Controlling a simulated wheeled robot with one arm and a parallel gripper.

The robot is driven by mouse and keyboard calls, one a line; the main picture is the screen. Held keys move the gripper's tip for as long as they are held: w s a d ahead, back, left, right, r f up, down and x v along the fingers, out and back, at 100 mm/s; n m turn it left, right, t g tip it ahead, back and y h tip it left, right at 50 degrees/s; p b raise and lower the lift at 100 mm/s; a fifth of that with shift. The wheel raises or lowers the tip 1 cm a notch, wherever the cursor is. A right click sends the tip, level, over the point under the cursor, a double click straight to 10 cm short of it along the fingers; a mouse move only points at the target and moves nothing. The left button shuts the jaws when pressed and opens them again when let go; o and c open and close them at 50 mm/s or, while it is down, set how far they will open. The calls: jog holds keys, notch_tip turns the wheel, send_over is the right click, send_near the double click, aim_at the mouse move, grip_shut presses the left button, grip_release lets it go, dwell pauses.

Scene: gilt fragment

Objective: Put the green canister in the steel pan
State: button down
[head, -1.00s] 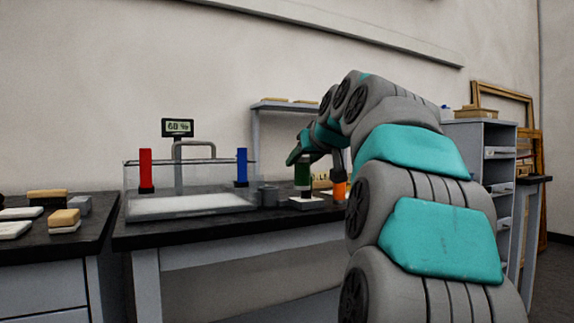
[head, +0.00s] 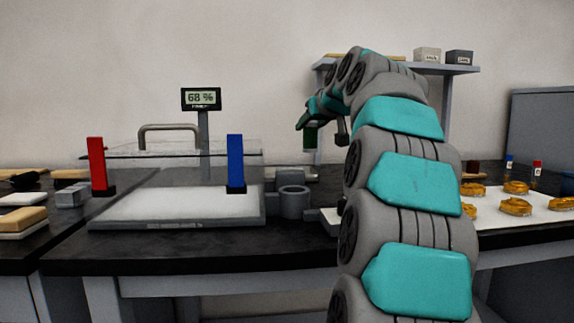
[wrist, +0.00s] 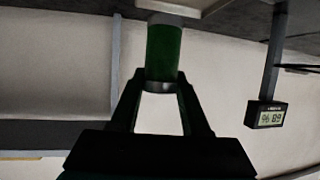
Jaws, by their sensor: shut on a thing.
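The green canister (head: 310,135) is held in the air at the end of my arm in the head view, above the back of the bench. In the wrist view the green canister (wrist: 163,52) sits between the fingertips of my gripper (wrist: 162,82), which is shut on its grey-banded end. In the head view my gripper (head: 308,120) is small and dark, and its fingers are hard to make out. I cannot pick out a steel pan for certain. A grey round cup-like part (head: 292,201) stands on the bench below and left of the canister.
A white board (head: 540,207) with several amber dishes lies right. My arm hides the middle.

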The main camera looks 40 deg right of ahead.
jog(key=w+r+p, duration=0.2)
jog(key=w+p, duration=0.2)
jog(key=w, duration=0.5)
jog(key=shift+n+y, duration=0.4)
jog(key=f+b, duration=0.2)
jog(key=f, duration=0.1)
jog(key=f+b, duration=0.5)
jog(key=f, duration=0.2)
jog(key=shift+w+d+b, duration=0.2)
jog(key=shift+d+b, duration=0.15)
jog(key=shift+f, duration=0.1)
jog(key=shift+f, duration=0.15)
jog(key=shift+c, duration=1.9)
grip_release()
jog(key=shift+r, duration=0.2)
